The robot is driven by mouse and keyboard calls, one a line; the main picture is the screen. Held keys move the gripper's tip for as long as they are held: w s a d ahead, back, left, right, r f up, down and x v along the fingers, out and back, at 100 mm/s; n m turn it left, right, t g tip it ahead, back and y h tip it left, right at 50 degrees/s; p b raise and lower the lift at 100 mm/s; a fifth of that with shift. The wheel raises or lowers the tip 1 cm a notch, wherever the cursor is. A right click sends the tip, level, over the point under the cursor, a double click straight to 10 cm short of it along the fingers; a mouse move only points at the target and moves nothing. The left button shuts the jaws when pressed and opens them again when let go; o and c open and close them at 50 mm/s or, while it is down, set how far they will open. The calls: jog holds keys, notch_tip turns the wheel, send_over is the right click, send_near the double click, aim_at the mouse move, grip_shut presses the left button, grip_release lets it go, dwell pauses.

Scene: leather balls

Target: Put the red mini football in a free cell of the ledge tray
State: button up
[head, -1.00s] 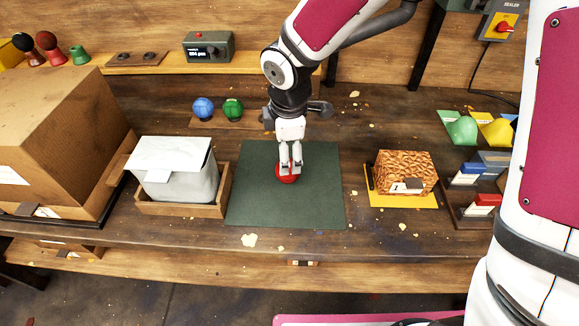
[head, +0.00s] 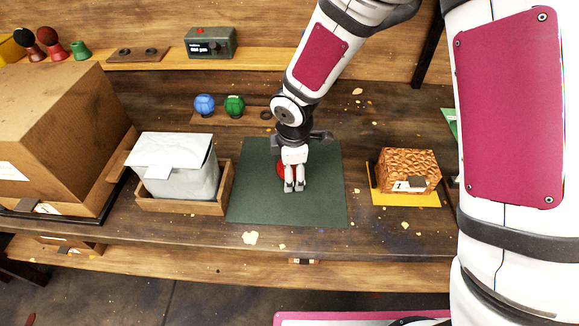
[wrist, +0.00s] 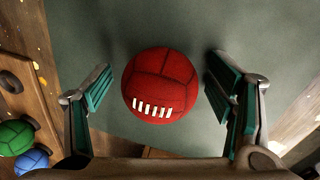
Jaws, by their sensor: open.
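The red mini football (head: 281,169), with white laces in the wrist view (wrist: 160,82), rests on the dark green mat. My gripper (head: 294,187) points down over the mat and partly hides the ball in the head view. In the wrist view its two fingers are spread, one on each side of the ball, with gaps between. A low wooden tray (head: 221,120) behind the mat holds a blue ball (head: 205,104) and a green ball (head: 234,105); a dark round cell (head: 266,114) beside them looks empty. A board with two dark round spots (head: 137,55) lies on the raised back ledge.
A white box (head: 183,180) in a wooden crate stands left of the mat (head: 247,208), with a large cardboard box (head: 60,130) beyond. A patterned block (head: 408,168) on a yellow sheet stands right. A grey-green display device (head: 210,43) sits on the ledge.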

jog(key=c, duration=1.4)
jog(key=shift+r, duration=0.2)
jog(key=shift+r, duration=0.3)
jog(key=r, duration=0.2)
jog(key=shift+s+r, duration=0.3)
jog(key=shift+r, duration=0.1)
jog(key=s+d, duration=0.1)
jog(key=s, duration=0.3)
jog(key=s+d, duration=0.1)
jog(key=s, duration=0.3)
jog(key=s+d+r, duration=0.1)
jog(key=s, duration=0.3)
jog(key=shift+s+d+b, duration=0.15)
jog(key=shift+d+b, duration=0.1)
jog(key=shift+b, duration=0.15)
jog(key=shift+s+d+r+p, duration=0.2)
jog(key=shift+s+p, duration=0.6)
jog(key=shift+p, duration=0.3)
jog(key=shift+s+d+p, duration=0.15)
jog(key=shift+s+p, duration=0.35)
jog(key=shift+p, duration=0.1)
